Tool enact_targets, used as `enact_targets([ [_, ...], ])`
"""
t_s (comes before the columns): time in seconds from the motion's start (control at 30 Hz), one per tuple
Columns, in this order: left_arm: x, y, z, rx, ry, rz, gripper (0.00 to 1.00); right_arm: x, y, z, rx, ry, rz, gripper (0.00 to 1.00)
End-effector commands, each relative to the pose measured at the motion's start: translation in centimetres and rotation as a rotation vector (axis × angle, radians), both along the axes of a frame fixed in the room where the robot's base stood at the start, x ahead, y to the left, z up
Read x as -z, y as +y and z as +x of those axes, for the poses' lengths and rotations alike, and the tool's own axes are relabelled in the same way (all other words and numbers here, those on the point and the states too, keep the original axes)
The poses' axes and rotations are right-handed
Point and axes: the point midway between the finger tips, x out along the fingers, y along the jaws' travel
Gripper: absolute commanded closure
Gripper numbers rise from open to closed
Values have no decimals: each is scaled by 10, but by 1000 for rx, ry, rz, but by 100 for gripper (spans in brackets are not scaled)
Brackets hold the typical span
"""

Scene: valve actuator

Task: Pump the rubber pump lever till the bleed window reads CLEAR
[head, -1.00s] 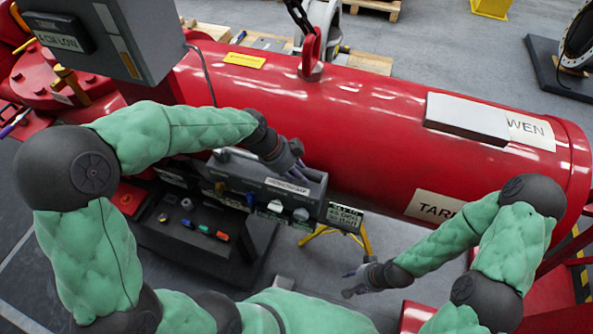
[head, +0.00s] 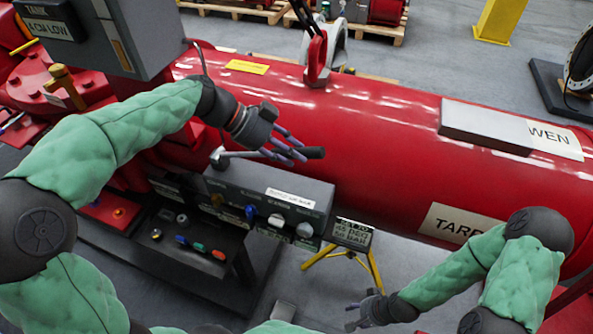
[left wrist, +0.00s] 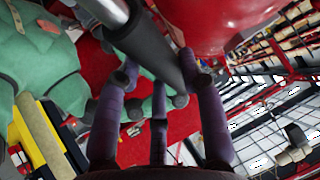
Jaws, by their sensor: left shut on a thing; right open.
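The pump lever is a metal rod (head: 236,154) with a black rubber grip (head: 314,153). It rises from a pivot on the grey pump box (head: 262,184) and lies nearly level above the box top. My left gripper (head: 287,149) is shut on the grip, with its purple fingers around it. The left wrist view shows the grip (left wrist: 150,52) between the fingers. My right gripper (head: 368,309) is open and empty at lower right, clear of the box. I cannot pick out the bleed window or read it.
A red tank (head: 380,135) runs behind the box. Blue and white knobs line the box front. A black stand (head: 170,262) below holds several coloured pieces. A sign reading 45 DEG, 50 BAR (head: 352,234) stands on yellow legs to the right.

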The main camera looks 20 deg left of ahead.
Motion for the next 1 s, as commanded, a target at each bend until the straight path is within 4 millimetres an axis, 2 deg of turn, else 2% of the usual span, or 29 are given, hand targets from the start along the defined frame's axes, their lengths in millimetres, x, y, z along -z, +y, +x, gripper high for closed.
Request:
enact_targets([
  [0.03,-3,4,2,-8,-4,-17,100,6,0,0,0,0,0,54],
  [0.2,-12,6,1,-5,-4,-44,100,8,0,0,0,0,0,54],
  [0.47,-13,6,1,-5,-5,-44,100,7,0,0,0,0,0,54],
  [0.5,-13,6,1,-5,-5,-44,53,7,0,0,0,0,0,54],
  [0.57,-13,6,1,-5,-5,-44,37,7,0,0,0,0,0,54],
  [1.0,-15,11,0,-3,-3,-43,37,7,0,0,0,0,0,54],
])
